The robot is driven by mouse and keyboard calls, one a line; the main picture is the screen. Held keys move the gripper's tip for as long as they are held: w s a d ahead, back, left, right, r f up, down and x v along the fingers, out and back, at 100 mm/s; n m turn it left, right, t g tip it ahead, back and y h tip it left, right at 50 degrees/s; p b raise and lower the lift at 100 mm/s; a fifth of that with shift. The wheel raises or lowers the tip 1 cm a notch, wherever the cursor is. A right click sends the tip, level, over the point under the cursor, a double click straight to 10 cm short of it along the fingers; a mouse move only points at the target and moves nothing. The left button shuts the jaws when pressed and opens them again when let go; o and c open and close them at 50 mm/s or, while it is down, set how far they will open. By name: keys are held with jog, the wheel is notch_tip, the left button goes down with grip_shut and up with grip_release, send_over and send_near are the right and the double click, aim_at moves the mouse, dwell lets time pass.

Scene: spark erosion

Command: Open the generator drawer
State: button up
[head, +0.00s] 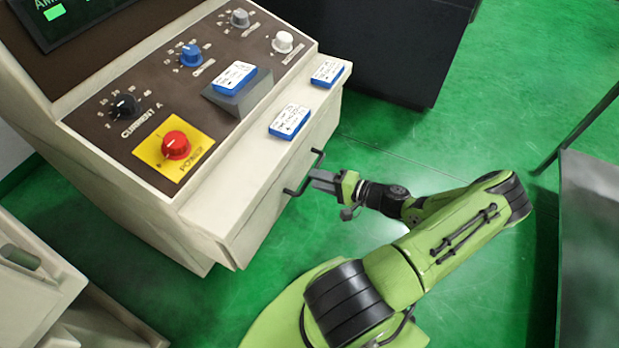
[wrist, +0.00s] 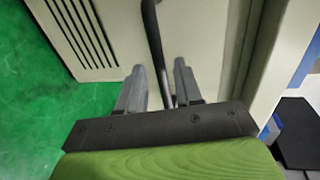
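The generator (head: 160,110) is a cream cabinet with a brown control panel, at the left and centre of the head view. A dark bar handle (head: 291,192) is on its front face, below the ledge; it also shows in the wrist view (wrist: 153,40). I cannot make out the drawer's edges clearly, and no open gap shows. My gripper (head: 314,180) is at the handle. In the wrist view the bar runs between the two fingers of my gripper (wrist: 160,80), with a visible gap on both sides, so the fingers are open around it.
Blue-and-white boxes (head: 289,121) sit on the generator's ledge. A dark cabinet (head: 385,45) stands behind, and a grey surface (head: 592,210) is at right. Green floor (head: 420,150) is clear around my arm.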

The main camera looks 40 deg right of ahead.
jog(key=x, duration=0.3)
jog(key=shift+w+a, duration=0.1)
jog(key=shift+w, duration=0.05)
jog(key=shift+c, duration=0.3)
grip_shut()
